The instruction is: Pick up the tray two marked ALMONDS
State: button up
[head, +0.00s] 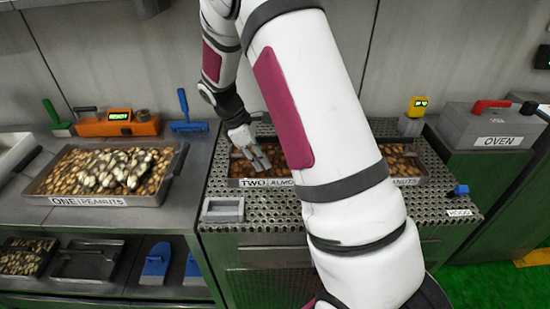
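Tray two is a dark metal tray whose white front label (265,183) reads "TWO" and the start of "ALMONDS". It sits on the perforated bench top and holds brown nuts. My arm crosses in front and hides its right part. My gripper (257,160) points down over the left part of this tray, at its nuts or its front wall. Whether it touches the tray is not clear. The fingers are small and seen at an angle, so I cannot tell how far apart they are.
Tray one (110,200), labelled PEANUTS, lies on the left bench with a pile of pale nuts. Another tray with a PEANUTS label (408,181) is right of my arm. A small grey holder (223,210) stands at the bench's front left. A grey OVEN box (490,128) is far right.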

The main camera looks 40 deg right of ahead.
jog(key=shift+p+x, duration=0.65)
jog(key=shift+x, duration=3.35)
jog(key=shift+s, duration=0.15)
grip_shut()
jog(key=shift+r, duration=0.15)
